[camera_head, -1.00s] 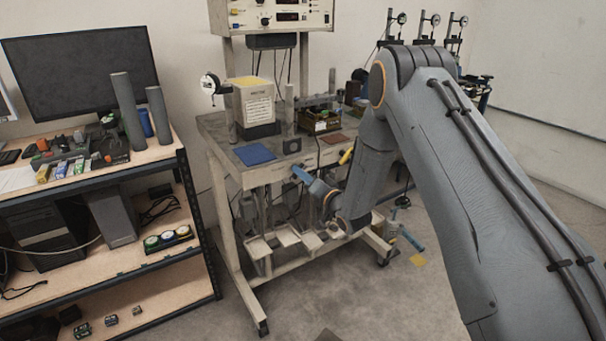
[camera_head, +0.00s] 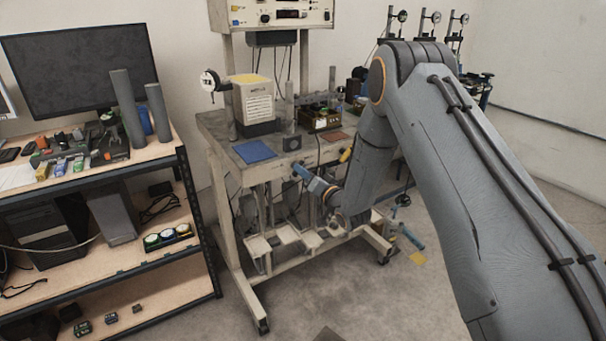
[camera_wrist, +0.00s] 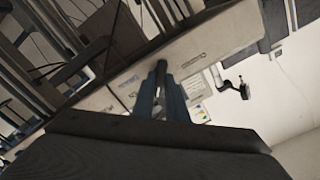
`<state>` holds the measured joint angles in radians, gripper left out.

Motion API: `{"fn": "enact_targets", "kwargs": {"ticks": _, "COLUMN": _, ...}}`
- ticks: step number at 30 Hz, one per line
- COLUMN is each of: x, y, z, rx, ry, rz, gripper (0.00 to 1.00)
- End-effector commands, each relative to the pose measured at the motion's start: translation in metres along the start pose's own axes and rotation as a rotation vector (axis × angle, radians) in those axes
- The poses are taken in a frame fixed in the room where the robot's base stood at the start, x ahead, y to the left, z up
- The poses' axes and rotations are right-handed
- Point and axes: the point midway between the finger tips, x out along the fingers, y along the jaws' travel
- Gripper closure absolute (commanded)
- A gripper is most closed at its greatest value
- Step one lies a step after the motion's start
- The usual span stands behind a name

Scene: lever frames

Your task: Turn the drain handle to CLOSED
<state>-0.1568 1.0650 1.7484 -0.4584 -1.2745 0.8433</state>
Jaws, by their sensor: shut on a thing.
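My gripper (camera_head: 299,170) has blue fingers and reaches the front edge of the workbench. In the wrist view, the two fingers (camera_wrist: 161,92) are close together with a slim grey handle (camera_wrist: 161,68) between them. The gripper is shut on this handle, and the fingers cover most of it. The handle stands against a pale bench panel (camera_wrist: 205,50) with small printed labels, too small to read. In the head view the handle is hidden by the gripper, so I cannot tell its set position.
A yellow lever (camera_head: 346,155) sits on the bench front to the right, partly behind my arm. The bench top holds a blue mat (camera_head: 254,151) and a boxy instrument (camera_head: 254,100). A shelf unit (camera_head: 190,210) stands at left.

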Motion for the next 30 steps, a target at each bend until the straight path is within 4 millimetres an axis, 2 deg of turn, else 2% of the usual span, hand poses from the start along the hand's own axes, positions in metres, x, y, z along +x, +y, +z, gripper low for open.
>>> {"fn": "enact_targets", "kwargs": {"ticks": 30, "x": 0.0005, "y": 0.0, "z": 0.0019, "rx": -0.917, "ry": 0.0, "rz": -0.001, "gripper": 1.0}}
